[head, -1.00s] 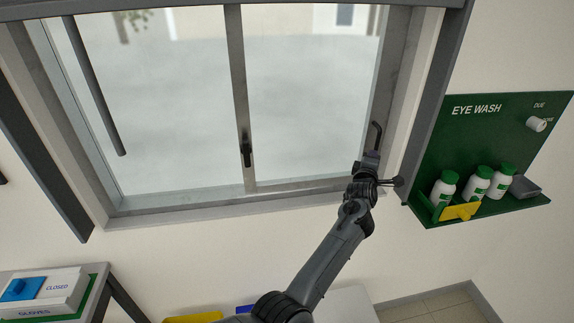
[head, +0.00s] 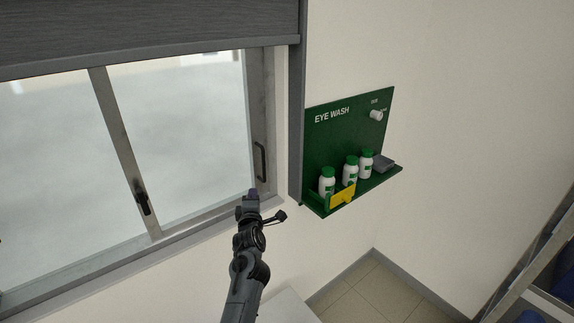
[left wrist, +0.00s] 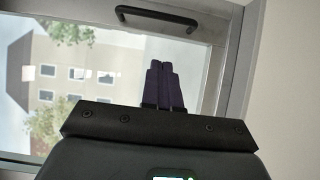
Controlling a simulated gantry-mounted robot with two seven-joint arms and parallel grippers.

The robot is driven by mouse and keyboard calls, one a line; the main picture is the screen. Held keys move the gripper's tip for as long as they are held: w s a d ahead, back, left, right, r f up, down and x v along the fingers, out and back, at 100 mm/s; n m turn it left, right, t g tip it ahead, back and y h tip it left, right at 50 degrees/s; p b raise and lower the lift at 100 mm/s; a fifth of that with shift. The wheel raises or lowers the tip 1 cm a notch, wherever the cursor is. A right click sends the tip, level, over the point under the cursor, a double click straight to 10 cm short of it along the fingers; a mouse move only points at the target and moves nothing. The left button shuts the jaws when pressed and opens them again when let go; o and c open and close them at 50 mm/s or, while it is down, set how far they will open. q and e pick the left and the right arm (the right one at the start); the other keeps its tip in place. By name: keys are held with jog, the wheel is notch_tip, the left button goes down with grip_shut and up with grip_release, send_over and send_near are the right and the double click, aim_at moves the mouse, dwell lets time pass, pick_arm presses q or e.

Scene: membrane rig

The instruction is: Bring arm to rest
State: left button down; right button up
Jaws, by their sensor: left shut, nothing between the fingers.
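My left gripper (head: 251,192) is raised in front of the lower right corner of the window (head: 190,150) in the head view. In the left wrist view the left gripper (left wrist: 161,66) has its two dark fingers together with nothing between them. The black pull handle (head: 261,161) on the window's right frame is just above the gripper in the head view. The handle (left wrist: 157,18) also shows beyond the fingertips in the left wrist view, apart from them. My right gripper is in neither view.
A green eye wash board (head: 348,135) with a shelf of white bottles (head: 351,168) and a yellow tag (head: 342,196) hangs right of the window. A dark latch (head: 142,203) sits on the window's middle bar. A shelving rack (head: 535,265) stands at the far right. The wall between is bare.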

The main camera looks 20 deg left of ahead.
pick_arm(q)
jog(key=s+a+f+m+g+h, duration=0.1)
jog(key=s+a+f+m, duration=0.1)
jog(key=s+f, duration=0.7)
jog(key=s+a+f+m+g, duration=0.15)
jog(key=s+f, duration=0.35)
jog(key=f, duration=0.9)
jog(key=s+d+f+m+g+h, duration=0.1)
jog(key=s+d+f+m+h, duration=0.15)
jog(key=s, duration=0.65)
jog(key=s+d+f+m+g+h, duration=0.1)
jog(key=s+d+f+m+g, duration=0.2)
jog(key=s, duration=0.5)
jog(key=s+d+r+m+g+h, duration=0.2)
jog(key=s+d+r+m+g, duration=0.15)
jog(key=s+d+m, duration=0.4)
jog(key=s+d+r+m+g+h, duration=0.1)
jog(key=s+d+r+m+g, duration=0.3)
jog(key=s+m, duration=0.65)
notch_tip(320, 180, up, 15)
jog(key=s+n+t+p, duration=0.1)
jog(key=n+p, duration=0.1)
jog(key=p, duration=1.3)
jog(key=shift+s+d+r, duration=0.2)
jog(key=shift+s, duration=0.1)
